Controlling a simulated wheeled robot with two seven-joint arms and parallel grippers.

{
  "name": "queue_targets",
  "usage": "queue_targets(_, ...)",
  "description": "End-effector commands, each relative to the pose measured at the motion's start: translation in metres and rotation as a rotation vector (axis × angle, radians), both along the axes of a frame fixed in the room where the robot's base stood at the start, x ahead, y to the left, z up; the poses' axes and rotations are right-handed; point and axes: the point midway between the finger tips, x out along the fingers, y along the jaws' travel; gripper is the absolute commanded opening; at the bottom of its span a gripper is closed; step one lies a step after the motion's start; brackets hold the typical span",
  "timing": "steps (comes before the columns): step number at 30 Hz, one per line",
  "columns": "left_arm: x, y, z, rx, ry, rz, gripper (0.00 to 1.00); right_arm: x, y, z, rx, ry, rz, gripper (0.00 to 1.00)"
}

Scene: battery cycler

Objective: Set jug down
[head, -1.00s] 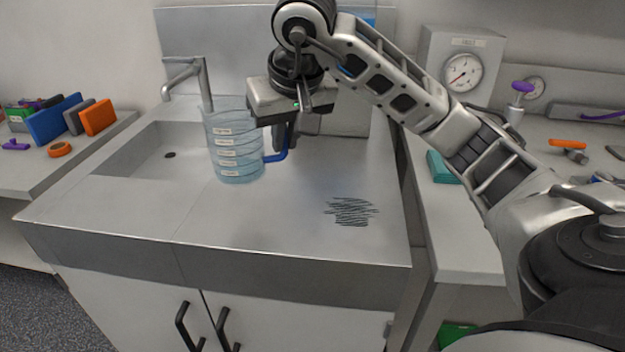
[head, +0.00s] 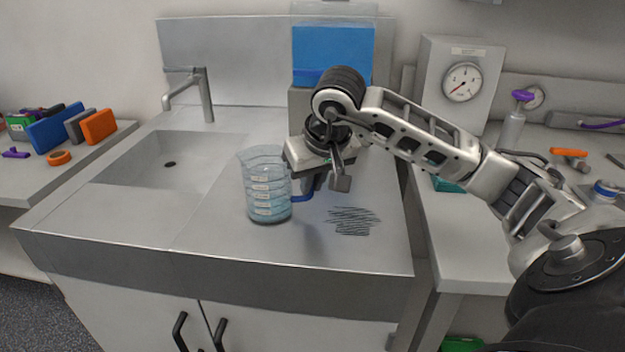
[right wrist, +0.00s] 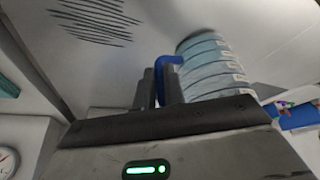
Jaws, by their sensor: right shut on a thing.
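The jug (head: 267,190) is clear and bluish with white label strips and a blue handle (head: 300,197). It is upright over the steel counter right of the sink; I cannot tell whether its base touches the counter. My right gripper (head: 312,185) is at the jug's right side, shut on the handle. In the right wrist view the jug (right wrist: 208,68) shows beside the fingers (right wrist: 157,85), with the blue handle (right wrist: 170,62) between them. A patch of dark scribbled lines (head: 352,220) marks the counter right of the jug. My left gripper is not in view.
The sink basin (head: 150,165) with its tap (head: 205,95) is at left. A blue-fronted tank (head: 333,55) stands behind my arm. A gauge box (head: 462,80) is on the right bench. The counter's front edge (head: 215,250) lies just ahead of the jug.

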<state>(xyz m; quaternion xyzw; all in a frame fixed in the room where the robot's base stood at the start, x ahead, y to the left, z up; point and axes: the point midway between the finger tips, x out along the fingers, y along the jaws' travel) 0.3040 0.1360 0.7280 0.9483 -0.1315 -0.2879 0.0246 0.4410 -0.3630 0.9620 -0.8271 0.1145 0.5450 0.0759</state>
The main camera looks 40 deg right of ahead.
Motion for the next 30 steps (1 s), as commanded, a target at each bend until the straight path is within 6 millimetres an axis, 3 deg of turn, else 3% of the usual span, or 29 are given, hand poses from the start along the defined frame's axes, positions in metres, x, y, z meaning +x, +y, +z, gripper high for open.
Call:
queue_targets(3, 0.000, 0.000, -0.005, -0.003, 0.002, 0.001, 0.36, 0.000, 0.000, -0.004, 0.000, 0.000, 0.000, 0.00)
queue_targets(4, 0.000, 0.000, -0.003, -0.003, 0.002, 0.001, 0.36, 0.000, 0.000, -0.003, 0.000, 0.001, 0.000, 0.19)
queue_targets(6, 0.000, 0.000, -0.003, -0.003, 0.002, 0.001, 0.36, 0.000, 0.000, -0.003, 0.000, 0.001, 0.000, 0.33)
queue_targets(17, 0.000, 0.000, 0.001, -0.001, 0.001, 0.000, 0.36, -0.001, 0.000, 0.004, 0.001, -0.001, 0.000, 0.33)
queue_targets(30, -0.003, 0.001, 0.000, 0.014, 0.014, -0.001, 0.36, -0.033, 0.009, 0.084, -0.001, -0.005, -0.001, 0.33)
